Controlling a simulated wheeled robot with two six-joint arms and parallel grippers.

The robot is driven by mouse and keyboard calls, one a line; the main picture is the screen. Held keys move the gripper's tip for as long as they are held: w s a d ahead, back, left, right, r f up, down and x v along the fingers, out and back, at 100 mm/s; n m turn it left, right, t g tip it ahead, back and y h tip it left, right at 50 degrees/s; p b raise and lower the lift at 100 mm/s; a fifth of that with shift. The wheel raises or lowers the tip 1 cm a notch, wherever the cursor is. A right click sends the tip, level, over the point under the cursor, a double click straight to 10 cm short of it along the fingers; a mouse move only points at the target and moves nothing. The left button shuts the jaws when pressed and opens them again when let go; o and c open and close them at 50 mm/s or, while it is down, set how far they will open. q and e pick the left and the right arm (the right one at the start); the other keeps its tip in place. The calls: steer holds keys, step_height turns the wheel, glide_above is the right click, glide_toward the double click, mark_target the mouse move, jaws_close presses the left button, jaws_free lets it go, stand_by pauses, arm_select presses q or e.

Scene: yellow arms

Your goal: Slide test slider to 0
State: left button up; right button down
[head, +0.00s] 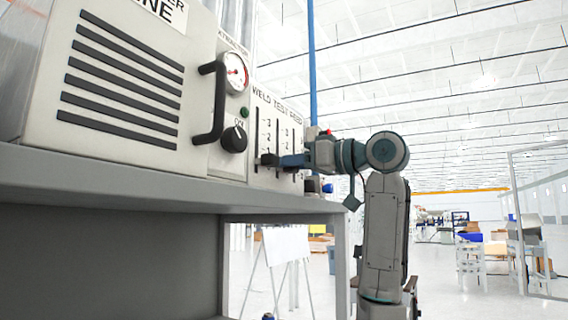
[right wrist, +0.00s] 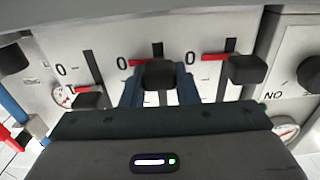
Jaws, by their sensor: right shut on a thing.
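The weld test panel (head: 287,128) carries vertical slider slots with numbers beside them. In the right wrist view, three black slider knobs show: a left one (right wrist: 91,101), a middle one (right wrist: 158,74) and a right one (right wrist: 246,70). Each slot has a red mark and a 0 label near it. My right gripper (right wrist: 158,84) is shut on the middle knob, one blue finger on each side. In the head view my right gripper (head: 287,161) reaches the panel's lower part from the right. My left gripper is not in view.
A grey cabinet with black vents (head: 120,85) stands on the shelf (head: 150,190) at left. A black handle (head: 210,102), a gauge (head: 235,71) and a knob (head: 233,139) sit left of the sliders.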

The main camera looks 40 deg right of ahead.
steer(key=c, duration=1.4)
jaws_free()
steer(key=shift+f, duration=0.3)
steer(key=shift+c, duration=0.2)
steer(key=o, duration=0.3)
steer(key=shift+r, duration=0.1)
steer(key=shift+s+d+b, duration=0.25)
steer(key=shift+s+b, duration=0.1)
steer(key=shift+s, duration=0.2)
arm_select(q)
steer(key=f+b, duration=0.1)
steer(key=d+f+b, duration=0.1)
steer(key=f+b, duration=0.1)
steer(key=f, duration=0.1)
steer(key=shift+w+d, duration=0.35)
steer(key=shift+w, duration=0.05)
arm_select(e)
steer(key=v, duration=0.9)
steer(key=shift+s+d, duration=0.15)
steer(key=shift+s, duration=0.15)
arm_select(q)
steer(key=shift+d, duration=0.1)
